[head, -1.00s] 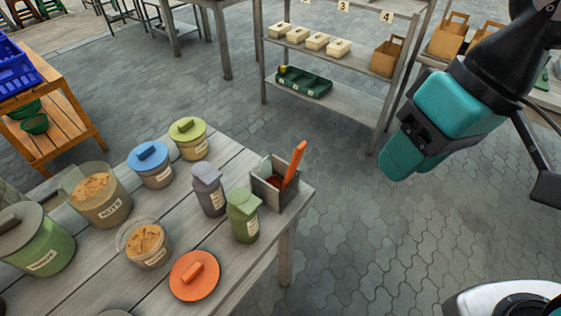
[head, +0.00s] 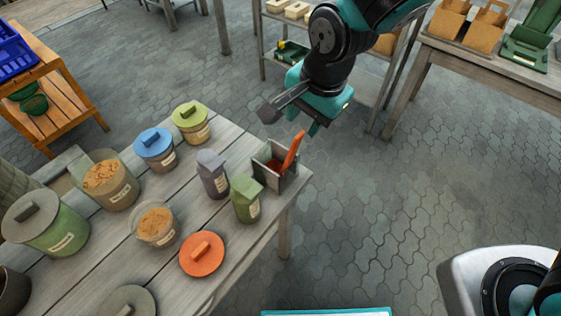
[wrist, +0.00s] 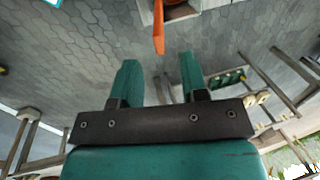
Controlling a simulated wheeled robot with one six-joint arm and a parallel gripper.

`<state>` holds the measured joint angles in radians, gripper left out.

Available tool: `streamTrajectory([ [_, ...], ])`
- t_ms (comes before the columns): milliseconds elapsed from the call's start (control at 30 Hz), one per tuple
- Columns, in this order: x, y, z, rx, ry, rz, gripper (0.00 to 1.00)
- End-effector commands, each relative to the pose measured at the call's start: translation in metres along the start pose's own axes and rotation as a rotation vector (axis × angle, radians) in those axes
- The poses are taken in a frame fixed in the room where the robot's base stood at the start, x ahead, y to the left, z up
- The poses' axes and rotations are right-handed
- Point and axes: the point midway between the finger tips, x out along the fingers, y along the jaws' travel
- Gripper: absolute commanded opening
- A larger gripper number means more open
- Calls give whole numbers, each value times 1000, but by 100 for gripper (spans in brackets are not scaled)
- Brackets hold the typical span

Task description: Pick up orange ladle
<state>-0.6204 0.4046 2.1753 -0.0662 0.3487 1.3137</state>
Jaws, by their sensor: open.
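The orange ladle (head: 291,153) stands tilted in a small grey box (head: 287,182) at the right corner of the wooden table, its handle sticking up above the rim. Its bowl is mostly hidden inside the box. My gripper (head: 313,128) is just behind and above the handle's top in the head view. In the wrist view my gripper (wrist: 158,62) has two teal fingers, apart and empty. The ladle handle (wrist: 158,28) shows there at the top, beyond the fingertips and roughly in line with the gap between them.
A shelf stands behind my arm; paved floor lies open to the right.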

Motion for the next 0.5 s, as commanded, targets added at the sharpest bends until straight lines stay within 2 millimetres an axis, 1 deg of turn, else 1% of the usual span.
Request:
streamTrajectory([
  [33, 9, 1, 0, -1, -1, 4, 40],
  [100, 20, 0, 0, -1, -1, 3, 40],
  [200, 29, 0, 0, -1, 0, 1, 40],
  [367, 38, 0, -1, -1, -1, 1, 40],
  [500, 58, 2, -4, 0, -1, 4, 40],
])
